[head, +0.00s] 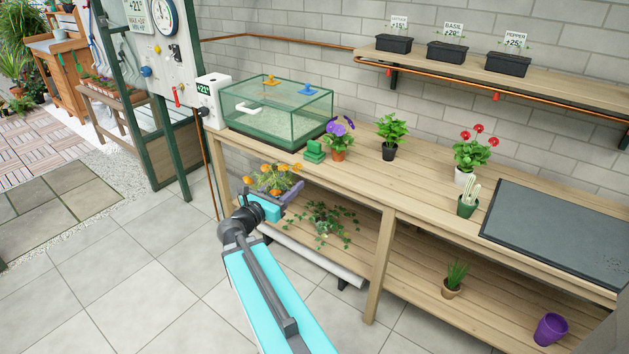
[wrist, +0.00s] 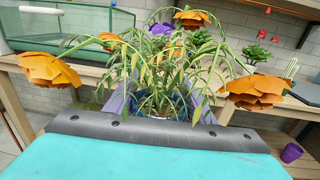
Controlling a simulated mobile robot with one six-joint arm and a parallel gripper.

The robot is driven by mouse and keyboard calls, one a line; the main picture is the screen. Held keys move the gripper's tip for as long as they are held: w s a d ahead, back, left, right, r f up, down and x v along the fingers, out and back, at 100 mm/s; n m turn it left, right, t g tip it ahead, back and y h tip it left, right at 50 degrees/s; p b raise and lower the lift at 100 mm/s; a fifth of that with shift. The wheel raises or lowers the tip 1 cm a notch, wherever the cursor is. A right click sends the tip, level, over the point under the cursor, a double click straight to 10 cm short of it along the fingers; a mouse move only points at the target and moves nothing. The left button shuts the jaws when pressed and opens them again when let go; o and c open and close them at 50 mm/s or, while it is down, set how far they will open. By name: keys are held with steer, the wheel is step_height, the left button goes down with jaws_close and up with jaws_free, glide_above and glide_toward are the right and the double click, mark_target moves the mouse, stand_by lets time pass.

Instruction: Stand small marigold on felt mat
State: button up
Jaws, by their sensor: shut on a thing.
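The marigold (head: 272,178), with orange blooms and drooping green leaves, is in my gripper (head: 284,194), held in front of the bench's left part. In the wrist view its foliage (wrist: 150,78) fills the middle, and a bluish pot rim shows low between my lavender fingers. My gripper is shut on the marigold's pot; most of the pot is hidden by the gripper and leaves. The dark grey felt mat (head: 560,235) lies flat and bare on the bench top at the right, well away from my gripper.
On the wooden bench (head: 420,205) stand a glass case (head: 275,120), green blocks (head: 314,150), a purple-flowered plant (head: 340,137), a leafy plant (head: 392,132), a red-flowered plant (head: 470,155) and a cactus (head: 468,202). The lower shelf holds a trailing plant (head: 322,225) and a purple pot (head: 550,328).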

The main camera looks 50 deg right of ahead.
steer(key=w+a+n+t, duration=0.1)
steer(key=w+a+t, duration=0.15)
steer(key=a, duration=0.55)
steer(key=w+a+f+n+t+y, duration=0.1)
steer(key=w+a, duration=0.3)
steer(key=a, duration=0.3)
steer(key=w+a+n+t, duration=0.1)
steer(key=w+a, duration=0.2)
steer(key=a, duration=0.5)
steer(key=w+a+f+n+t+y, duration=0.1)
steer(key=a+n+t+y, duration=0.1)
steer(key=a, duration=1.9)
steer(key=shift+f+n+t+y, duration=0.15)
steer(key=shift+n+t+y, duration=0.15)
steer(key=shift+n+t, duration=0.5)
steer(key=shift+w+a+t, duration=0.1)
steer(key=shift+t, duration=0.25)
